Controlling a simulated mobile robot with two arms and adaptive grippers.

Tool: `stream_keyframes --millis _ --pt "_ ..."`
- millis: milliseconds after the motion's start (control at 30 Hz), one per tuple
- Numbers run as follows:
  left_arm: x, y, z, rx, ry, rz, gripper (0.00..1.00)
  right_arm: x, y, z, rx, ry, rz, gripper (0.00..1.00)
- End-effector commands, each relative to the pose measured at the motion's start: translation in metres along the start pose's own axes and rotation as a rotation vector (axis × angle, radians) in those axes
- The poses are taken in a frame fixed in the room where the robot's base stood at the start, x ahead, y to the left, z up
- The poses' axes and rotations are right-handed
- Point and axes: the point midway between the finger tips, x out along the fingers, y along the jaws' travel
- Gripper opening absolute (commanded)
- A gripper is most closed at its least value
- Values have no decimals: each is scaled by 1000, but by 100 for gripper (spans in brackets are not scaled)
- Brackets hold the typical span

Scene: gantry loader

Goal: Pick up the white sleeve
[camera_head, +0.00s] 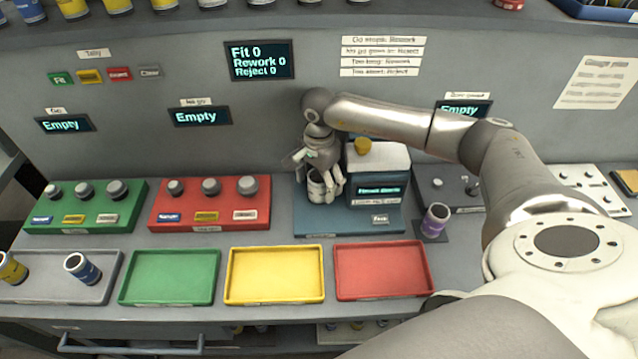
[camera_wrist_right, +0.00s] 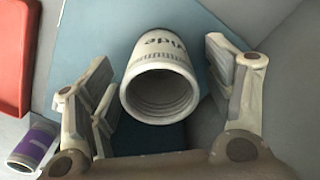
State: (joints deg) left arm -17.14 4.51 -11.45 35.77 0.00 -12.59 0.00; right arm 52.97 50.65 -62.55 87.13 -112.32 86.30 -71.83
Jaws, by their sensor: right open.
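The white sleeve (camera_head: 316,188) stands on the blue base of the gauge station, left of its grey housing. In the right wrist view the white sleeve (camera_wrist_right: 165,80) shows dark lettering and an open, threaded end facing the camera. My right gripper (camera_head: 322,178) is at the sleeve, with one finger on each side of it. In the right wrist view the jaws of my right gripper (camera_wrist_right: 160,72) are open, and a gap shows between the left finger and the sleeve. My left gripper is not in view.
The gauge housing (camera_head: 378,180) stands close right of my gripper. A purple sleeve (camera_head: 435,219) stands on a dark pad to the right. Green (camera_head: 170,278), yellow (camera_head: 275,275) and red (camera_head: 382,271) trays in front are empty. A grey tray (camera_head: 45,292) holds two sleeves.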

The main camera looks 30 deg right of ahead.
Motion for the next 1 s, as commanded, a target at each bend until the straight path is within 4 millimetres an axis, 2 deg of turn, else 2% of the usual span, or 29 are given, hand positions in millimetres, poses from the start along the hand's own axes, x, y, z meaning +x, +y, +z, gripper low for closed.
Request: stream_keyframes --millis 100,500,600,867,1000 --pt "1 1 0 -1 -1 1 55 0 0 0 0 0 0 72" --pt "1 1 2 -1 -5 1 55 0 0 0 0 0 0 21" --pt "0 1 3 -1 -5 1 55 -2 -1 0 0 0 -2 10" --pt "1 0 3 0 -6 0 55 -3 -1 0 0 0 -2 10" --pt "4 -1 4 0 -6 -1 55 -11 -2 0 0 1 -5 10"
